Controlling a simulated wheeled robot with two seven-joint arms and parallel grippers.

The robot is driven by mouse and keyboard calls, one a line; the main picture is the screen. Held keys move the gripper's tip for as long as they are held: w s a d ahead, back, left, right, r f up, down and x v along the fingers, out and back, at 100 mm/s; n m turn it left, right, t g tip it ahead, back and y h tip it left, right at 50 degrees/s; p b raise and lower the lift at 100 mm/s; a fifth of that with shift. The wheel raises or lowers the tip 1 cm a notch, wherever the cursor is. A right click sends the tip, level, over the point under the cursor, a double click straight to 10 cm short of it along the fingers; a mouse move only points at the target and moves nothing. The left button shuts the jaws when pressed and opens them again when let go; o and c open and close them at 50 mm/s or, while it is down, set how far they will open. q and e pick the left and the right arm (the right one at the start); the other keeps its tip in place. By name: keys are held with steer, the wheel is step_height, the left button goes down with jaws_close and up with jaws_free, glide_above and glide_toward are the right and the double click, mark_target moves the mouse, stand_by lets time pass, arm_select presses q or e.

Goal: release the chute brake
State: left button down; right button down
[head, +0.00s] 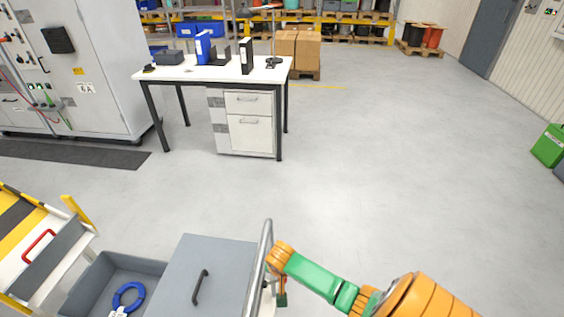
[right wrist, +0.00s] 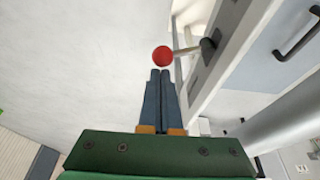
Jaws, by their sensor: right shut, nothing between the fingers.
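A round red knob (right wrist: 162,56) sits on the end of a short pale lever (right wrist: 188,50) in the right wrist view. The lever comes out of a dark mount on the side of a light grey unit. My right gripper (right wrist: 160,73) is shut and empty, its dark fingertips just below the knob in the picture. I cannot tell whether they touch it. In the head view my orange and green right arm (head: 325,280) reaches in from the lower right, down behind the metal rail, with the gripper mostly hidden. My left gripper is not in view.
A metal rail (head: 258,265) stands beside a grey lid (head: 219,255) with a dark handle. A grey tray holds a blue ring (head: 128,298). A striped yellow-black unit with a red handle (head: 38,246) is at left.

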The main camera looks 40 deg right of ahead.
steer(key=shift+s+a+r+m+p, duration=0.25)
steer(key=shift+s+m+p, duration=0.2)
steer(key=shift+m+p, duration=0.4)
steer(key=shift+s+a+f+m+g+h+p, duration=0.15)
steer(key=shift+s+a+m+g+p, duration=0.15)
steer(key=shift+m+p, duration=0.25)
steer(key=shift+s+a+f+m+g+h+p, duration=0.15)
steer(key=shift+s+m+g+p, duration=0.15)
steer(key=shift+m, duration=0.3)
steer(key=shift+w, duration=0.15)
steer(key=shift+w+d+b, duration=0.1)
steer(key=shift+w+b, duration=0.2)
steer(key=shift+w, duration=0.1)
steer(key=shift+w+d+r, duration=0.1)
steer(key=shift+r, duration=0.1)
